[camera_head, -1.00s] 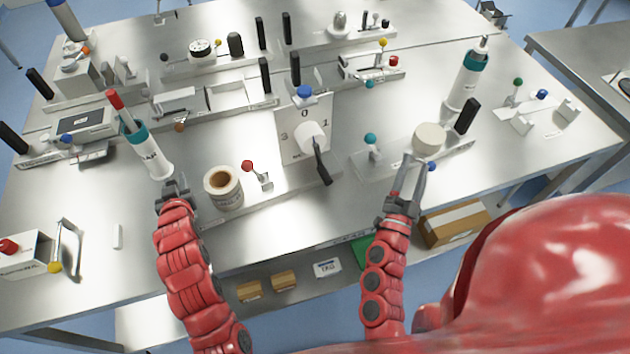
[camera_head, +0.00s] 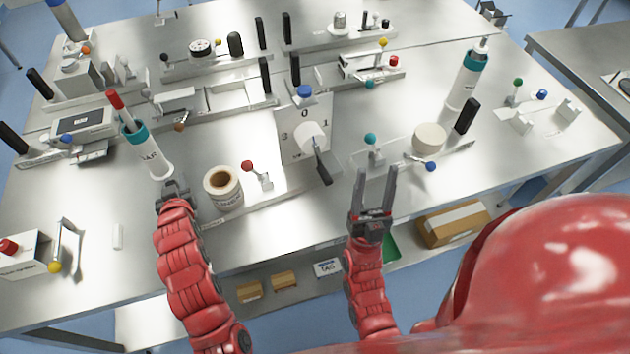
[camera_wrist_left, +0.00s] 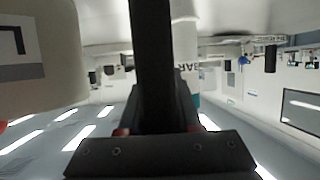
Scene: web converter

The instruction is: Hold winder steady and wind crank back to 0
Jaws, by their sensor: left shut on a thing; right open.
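The winder's white dial panel (camera_head: 292,140) stands mid-table, with 0 at the top, 1 at right and 3 at left. A white hub (camera_head: 309,134) on its front carries the black crank handle (camera_head: 322,165), which points down and right. My left gripper (camera_head: 174,187) is near the winder base's left end, beside the paper roll. It is shut on what looks like a black post (camera_wrist_left: 152,60), mostly hidden in the head view. My right gripper (camera_head: 377,172) is open and empty, right of the crank and apart from it.
A paper roll (camera_head: 223,188) and a red-ball lever (camera_head: 247,166) sit left of the crank. A teal-capped bottle (camera_head: 153,160) stands just behind my left gripper. A teal-ball lever (camera_head: 370,139) and a cream disc (camera_head: 429,138) stand behind and right of my right gripper.

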